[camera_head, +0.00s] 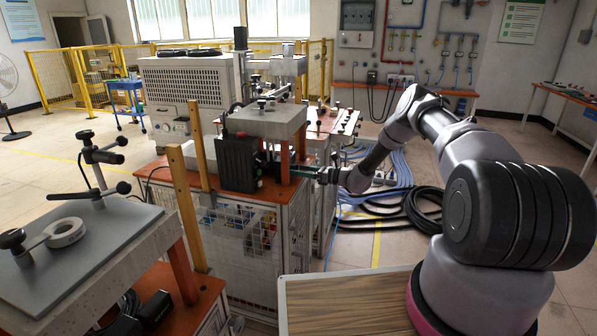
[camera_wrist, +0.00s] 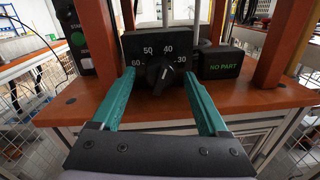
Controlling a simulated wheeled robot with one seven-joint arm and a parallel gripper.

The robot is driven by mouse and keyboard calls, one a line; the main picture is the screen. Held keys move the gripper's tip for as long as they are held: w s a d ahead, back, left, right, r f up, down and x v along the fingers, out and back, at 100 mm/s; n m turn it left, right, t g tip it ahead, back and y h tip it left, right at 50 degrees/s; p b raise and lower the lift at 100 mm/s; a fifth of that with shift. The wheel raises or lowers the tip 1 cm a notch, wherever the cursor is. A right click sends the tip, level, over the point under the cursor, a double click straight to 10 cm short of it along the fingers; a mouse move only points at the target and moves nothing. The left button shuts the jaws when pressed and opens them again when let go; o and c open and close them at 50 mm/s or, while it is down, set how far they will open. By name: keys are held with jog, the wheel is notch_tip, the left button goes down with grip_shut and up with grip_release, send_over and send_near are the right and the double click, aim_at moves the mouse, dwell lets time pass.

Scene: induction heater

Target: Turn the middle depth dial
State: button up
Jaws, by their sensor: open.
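The depth dial (camera_wrist: 162,76) is a black pointer knob on a black box with white numbers 60, 50, 40 and 30, seen in the wrist view. Its pointer leans to the upper right, near 40. My gripper (camera_wrist: 160,84) has two teal fingers, open, one on each side of the dial's box and apart from the knob. In the head view my gripper (camera_head: 290,170) reaches in at the right side of the machine. The dial is hidden there.
A black box reading NO PART (camera_wrist: 221,64) stands right of the dial. A control box with a green START button (camera_wrist: 80,40) is at left. Orange posts (camera_wrist: 278,45) rise on the right over the orange-brown shelf (camera_wrist: 280,97). Cables (camera_head: 425,212) lie on the floor.

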jog(key=shift+w+a, duration=0.15)
jog(key=shift+a, duration=0.2)
grip_shut()
jog(key=n, duration=0.4)
jog(key=shift+n, duration=0.3)
jog(key=shift+f+n, duration=0.1)
jog(key=shift+n, duration=1.9)
